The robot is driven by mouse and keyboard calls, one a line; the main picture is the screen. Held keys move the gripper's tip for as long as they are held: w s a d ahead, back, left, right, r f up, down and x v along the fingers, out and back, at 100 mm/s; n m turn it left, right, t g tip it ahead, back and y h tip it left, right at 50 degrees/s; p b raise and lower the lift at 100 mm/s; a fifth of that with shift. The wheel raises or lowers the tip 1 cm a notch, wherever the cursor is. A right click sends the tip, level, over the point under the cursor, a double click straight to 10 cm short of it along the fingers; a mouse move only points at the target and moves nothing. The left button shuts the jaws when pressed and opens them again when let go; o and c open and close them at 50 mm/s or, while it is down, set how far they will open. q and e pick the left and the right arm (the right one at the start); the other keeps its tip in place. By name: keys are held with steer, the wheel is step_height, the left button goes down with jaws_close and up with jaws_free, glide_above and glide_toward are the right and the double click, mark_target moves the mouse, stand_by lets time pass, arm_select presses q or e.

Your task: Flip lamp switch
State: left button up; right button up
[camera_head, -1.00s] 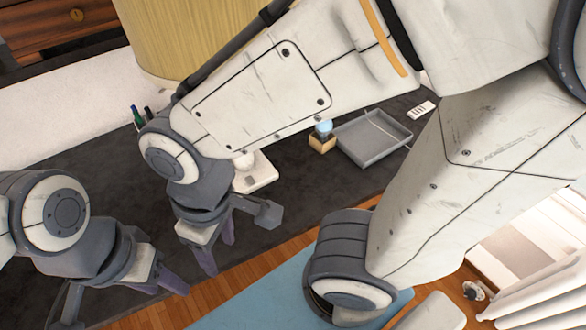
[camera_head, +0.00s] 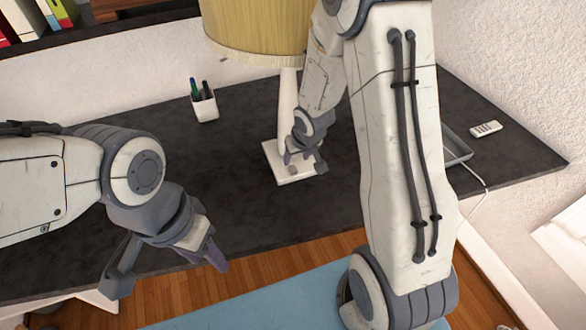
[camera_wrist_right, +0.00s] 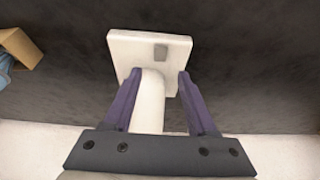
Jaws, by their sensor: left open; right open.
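The lamp has a yellowish pleated shade (camera_head: 255,30), a white post (camera_head: 287,95) and a square white base (camera_head: 271,150) on the dark desk. In the right wrist view the base (camera_wrist_right: 122,45) lies beyond the fingertips, with a small grey switch (camera_wrist_right: 161,52) on it. My right gripper (camera_wrist_right: 157,85) is open, with one finger on each side of the white post (camera_wrist_right: 150,108); I cannot tell whether they touch. In the head view this gripper (camera_head: 303,160) is low over the base, partly covering it. My left gripper (camera_head: 213,258) is open and empty near the desk's front edge.
A white pen cup (camera_head: 205,106) stands left of the lamp. A grey tray (camera_head: 458,152) is partly hidden behind my right arm, with a white remote (camera_head: 485,129) beyond it. A wooden box (camera_wrist_right: 20,48) shows at the wrist view's left. The desk (camera_head: 235,205) before the lamp is clear.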

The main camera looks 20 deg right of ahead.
mark_target(292, 168)
steer(key=b+x, duration=0.3)
steer(key=x, duration=0.4)
steer(key=shift+f, duration=0.15)
